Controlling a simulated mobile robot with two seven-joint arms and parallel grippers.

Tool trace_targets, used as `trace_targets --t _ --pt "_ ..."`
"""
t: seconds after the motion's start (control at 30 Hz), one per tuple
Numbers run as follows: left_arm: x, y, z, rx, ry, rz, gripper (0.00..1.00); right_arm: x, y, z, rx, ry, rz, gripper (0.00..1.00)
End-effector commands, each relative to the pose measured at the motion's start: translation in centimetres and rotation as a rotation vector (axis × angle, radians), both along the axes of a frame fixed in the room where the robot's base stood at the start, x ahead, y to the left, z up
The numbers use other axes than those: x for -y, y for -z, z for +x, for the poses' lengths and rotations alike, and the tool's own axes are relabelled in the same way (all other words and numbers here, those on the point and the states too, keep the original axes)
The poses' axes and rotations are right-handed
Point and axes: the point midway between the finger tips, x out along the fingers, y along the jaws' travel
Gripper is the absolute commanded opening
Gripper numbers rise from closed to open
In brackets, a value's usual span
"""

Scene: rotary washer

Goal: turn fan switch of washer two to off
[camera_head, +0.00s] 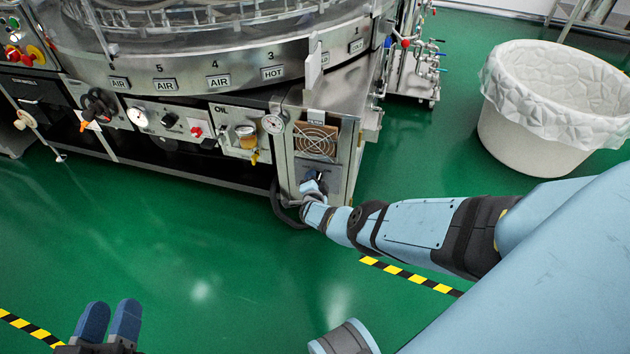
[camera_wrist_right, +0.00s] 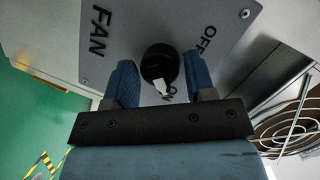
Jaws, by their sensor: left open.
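The washer's fan switch is a round black knob (camera_wrist_right: 160,66) with a pale pointer mark, on a grey panel (camera_wrist_right: 110,30) lettered FAN and OFF. The mark points down toward partly hidden letters that look like ON. My right gripper (camera_wrist_right: 161,80) has one blue finger on each side of the knob; I cannot tell whether they touch it. In the head view my right gripper (camera_head: 313,188) is at the switch, low on the steel fan box (camera_head: 340,165), and partly covers it. My left gripper (camera_head: 109,318) is open and empty, over the floor at bottom left.
The round washer (camera_head: 215,75) with numbered AIR and HOT labels fills the upper left. A fan grille (camera_head: 316,141) sits above the switch. A white lined bin (camera_head: 530,140) stands at right. Green floor is clear in front of the washer.

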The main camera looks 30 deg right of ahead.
Motion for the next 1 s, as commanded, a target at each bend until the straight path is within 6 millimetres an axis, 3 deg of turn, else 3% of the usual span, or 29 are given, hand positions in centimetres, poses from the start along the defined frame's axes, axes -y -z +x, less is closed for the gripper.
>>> trace_targets --t 0.03,0.13,0.57,1.0 --pt "0.0 0.0 0.0 0.001 0.0 0.0 0.43 0.0 0.0 0.0 0.0 0.0 0.0 0.38" --pt "0.0 0.0 0.0 0.002 0.0 0.0 0.43 0.0 0.0 0.0 0.0 0.0 0.0 0.17" --pt "0.1 -0.1 0.1 -0.001 -0.006 -0.013 0.43 -0.1 0.0 0.0 -0.058 -0.001 -0.05 0.17" --pt "0.2 1.4 0.0 -0.034 0.009 0.01 0.43 -0.2 0.1 0.2 -0.332 0.001 -0.281 0.17"
